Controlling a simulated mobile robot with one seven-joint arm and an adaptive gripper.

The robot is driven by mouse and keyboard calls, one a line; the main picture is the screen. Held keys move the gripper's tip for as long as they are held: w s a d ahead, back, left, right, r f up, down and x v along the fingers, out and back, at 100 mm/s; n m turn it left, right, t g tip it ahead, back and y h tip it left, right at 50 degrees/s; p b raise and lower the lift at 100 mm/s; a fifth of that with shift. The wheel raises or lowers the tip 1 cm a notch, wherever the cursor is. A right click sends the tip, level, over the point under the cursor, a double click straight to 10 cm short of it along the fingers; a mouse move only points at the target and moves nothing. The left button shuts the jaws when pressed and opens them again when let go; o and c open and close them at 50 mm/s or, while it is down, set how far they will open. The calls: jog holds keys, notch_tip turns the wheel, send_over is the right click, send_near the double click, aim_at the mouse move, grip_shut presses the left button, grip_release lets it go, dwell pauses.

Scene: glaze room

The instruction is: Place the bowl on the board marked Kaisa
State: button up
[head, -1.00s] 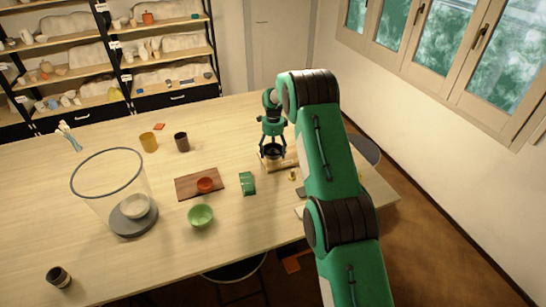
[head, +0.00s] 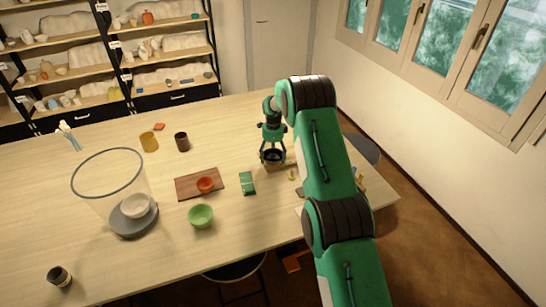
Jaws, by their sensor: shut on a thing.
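My gripper (head: 272,150) is shut on a small dark bowl (head: 272,157), near the right part of the table. The bowl is roughly upright, over or on a light wooden board (head: 291,160); I cannot tell whether it touches. The bowl and gripper hide much of that board. No name marking is readable on either board, so I cannot tell which is Kaisa's.
A green bowl (head: 200,216) and a flat green item (head: 247,183) stand near the brown board. A yellow cup (head: 149,142) and a dark cup (head: 182,142) stand behind. A clear cylinder (head: 90,205) with a pale bowl (head: 136,206) is at left.

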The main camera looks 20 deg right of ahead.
jog(key=o, duration=1.3)
jog(key=shift+f, duration=0.1)
jog(key=shift+r+b, duration=0.3)
jog(key=shift+r, duration=5.85)
